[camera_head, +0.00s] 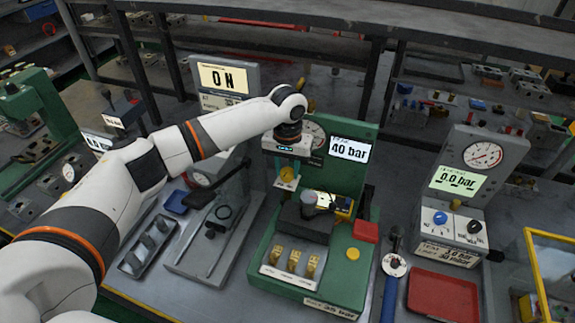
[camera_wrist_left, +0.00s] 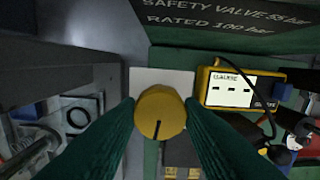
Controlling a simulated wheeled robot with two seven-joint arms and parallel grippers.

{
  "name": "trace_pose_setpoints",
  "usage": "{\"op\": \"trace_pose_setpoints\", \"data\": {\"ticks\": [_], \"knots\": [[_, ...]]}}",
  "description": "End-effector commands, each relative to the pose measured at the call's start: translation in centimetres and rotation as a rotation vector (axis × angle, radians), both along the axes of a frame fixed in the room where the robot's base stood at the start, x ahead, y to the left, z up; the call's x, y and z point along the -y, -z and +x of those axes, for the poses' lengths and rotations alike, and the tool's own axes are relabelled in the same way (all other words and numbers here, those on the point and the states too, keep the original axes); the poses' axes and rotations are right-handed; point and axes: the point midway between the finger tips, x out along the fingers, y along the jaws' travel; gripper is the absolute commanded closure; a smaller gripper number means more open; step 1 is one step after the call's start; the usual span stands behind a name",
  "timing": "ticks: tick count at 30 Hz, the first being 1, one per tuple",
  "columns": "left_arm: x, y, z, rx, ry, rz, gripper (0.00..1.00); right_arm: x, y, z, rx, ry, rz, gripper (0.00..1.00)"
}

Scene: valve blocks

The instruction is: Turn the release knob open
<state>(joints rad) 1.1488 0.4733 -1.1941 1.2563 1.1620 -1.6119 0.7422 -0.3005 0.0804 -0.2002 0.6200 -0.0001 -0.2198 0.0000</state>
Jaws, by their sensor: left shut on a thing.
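The yellow release knob (camera_wrist_left: 160,111) sits on a white plate on the green test stand (camera_head: 341,265). A dark pointer line on its face points down and slightly left in the wrist view. My left gripper (camera_wrist_left: 158,118) has its two green fingers shut on the knob, one on each side. In the head view the knob (camera_head: 287,174) shows just below my left gripper (camera_head: 285,163), whose fingers are hard to make out there. The stand's display (camera_head: 349,148) reads 40 bar. My right gripper is not in view.
A yellow gauge box (camera_wrist_left: 242,88) with a cable is right of the knob. A grey unit (camera_head: 455,210) reading 0.0 bar, a red tray (camera_head: 443,296) and a yellow-framed case (camera_head: 549,270) stand to the right. A screen (camera_head: 223,78) behind reads ON.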

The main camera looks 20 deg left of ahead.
Motion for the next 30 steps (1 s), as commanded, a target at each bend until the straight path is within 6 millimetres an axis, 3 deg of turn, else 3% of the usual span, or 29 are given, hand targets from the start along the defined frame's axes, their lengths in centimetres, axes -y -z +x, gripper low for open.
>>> {"op": "trace_pose_setpoints", "data": {"ticks": [12,30], "knots": [[0.0,-0.4,0.0,-0.003,0.280,-0.001,0.89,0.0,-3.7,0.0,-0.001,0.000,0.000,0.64],[0.0,-0.2,0.1,0.001,0.481,0.000,0.89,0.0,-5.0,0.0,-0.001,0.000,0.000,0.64]]}}
